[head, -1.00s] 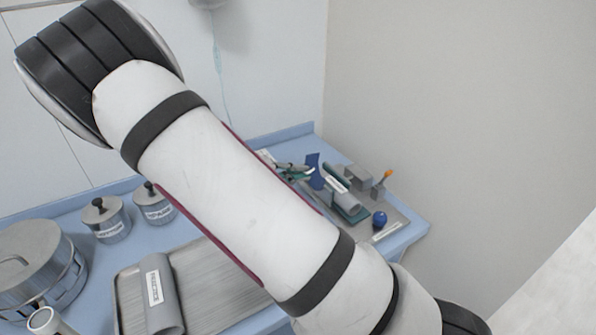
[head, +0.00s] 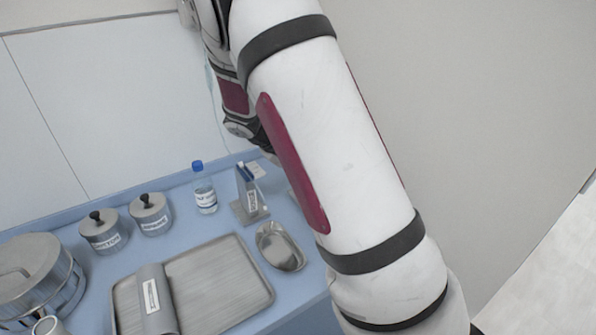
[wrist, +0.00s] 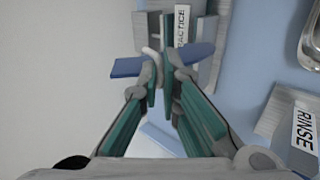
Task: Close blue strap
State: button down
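The blue strap (wrist: 127,67) shows in the wrist view on both sides of my fingertips, and its right part (wrist: 200,53) lies across the grey practice piece. A white label reading "PRACTICE" (wrist: 181,25) is on this piece. My gripper (wrist: 160,85) has green-lined fingers close together over the middle of the strap. A narrow gap shows between them; whether they touch or pinch the strap is unclear. The fingertips hide the strap's middle. In the head view my arm covers the strap, the practice piece and my gripper.
A rinse-labelled holder (wrist: 303,135) and a metal dish (wrist: 314,40) are at the right in the wrist view. In the head view a metal tray (head: 235,275), bottle (head: 204,190), kidney dish (head: 279,247) and lidded jars (head: 151,214) stand on the blue counter (head: 185,240).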

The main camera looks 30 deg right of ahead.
jog(key=d+y, duration=0.3)
jog(key=shift+d+r, duration=0.25)
jog(key=shift+d, duration=0.1)
jog(key=d+f+y+b, duration=0.4)
jog(key=d+f+y, duration=0.2)
jog(key=d+y, duration=0.3)
jog(key=shift+d+f+y+b, duration=0.2)
jog(key=shift+y+b, duration=0.1)
jog(key=shift+y, duration=0.4)
jog(key=shift+s, duration=0.15)
jog(key=c, duration=1.8)
grip_release()
